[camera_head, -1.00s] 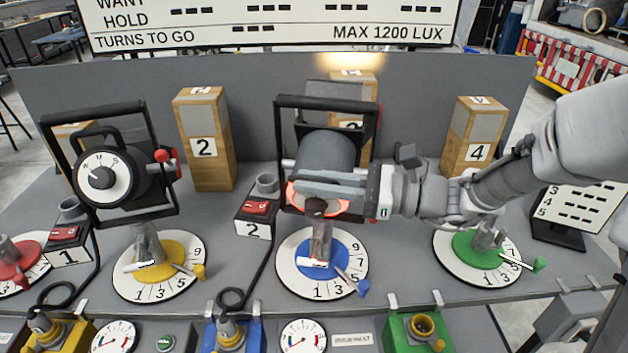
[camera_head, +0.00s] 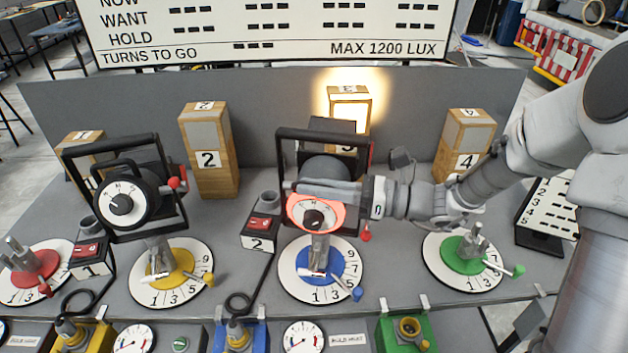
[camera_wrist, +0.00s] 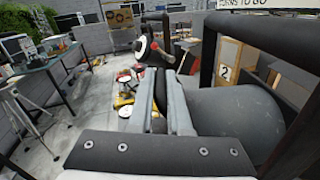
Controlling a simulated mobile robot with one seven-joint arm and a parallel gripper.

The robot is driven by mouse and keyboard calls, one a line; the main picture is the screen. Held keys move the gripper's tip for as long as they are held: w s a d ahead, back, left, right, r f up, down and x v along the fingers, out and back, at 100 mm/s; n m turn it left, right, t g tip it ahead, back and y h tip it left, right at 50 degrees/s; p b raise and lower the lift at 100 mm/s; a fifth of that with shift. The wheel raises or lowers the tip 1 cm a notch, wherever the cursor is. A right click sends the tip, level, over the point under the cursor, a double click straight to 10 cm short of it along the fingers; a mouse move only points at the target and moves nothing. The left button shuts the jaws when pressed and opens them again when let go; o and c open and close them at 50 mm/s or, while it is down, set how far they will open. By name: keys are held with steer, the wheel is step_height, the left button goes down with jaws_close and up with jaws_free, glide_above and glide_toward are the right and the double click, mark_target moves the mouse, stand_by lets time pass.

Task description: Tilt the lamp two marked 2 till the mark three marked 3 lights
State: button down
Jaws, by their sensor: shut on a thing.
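In the wrist view my fingers (camera_wrist: 165,105) lie beside the grey drum (camera_wrist: 235,115). The wooden mark three (camera_head: 349,96) stands behind the lamp, its upper part brightly lit and its lower part hidden by the lamp.
Lamp one (camera_head: 120,200) stands left on a yellow disc. Wooden marks 2 (camera_head: 208,160) and 4 (camera_head: 466,150) stand unlit at either side. A green disc (camera_head: 465,250) with a short post is right, under my arm. A grey panel (camera_head: 260,90) closes the back.

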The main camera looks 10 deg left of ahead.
stand_by(0.3)
steer(key=c, duration=0.9)
jaws_free()
steer(key=shift+o, duration=0.2)
steer(key=shift+d, duration=0.1)
steer(key=d+b, duration=0.1)
steer(key=d, duration=1.6)
steer(key=shift+s+d, duration=0.15)
steer(key=shift+s, duration=0.05)
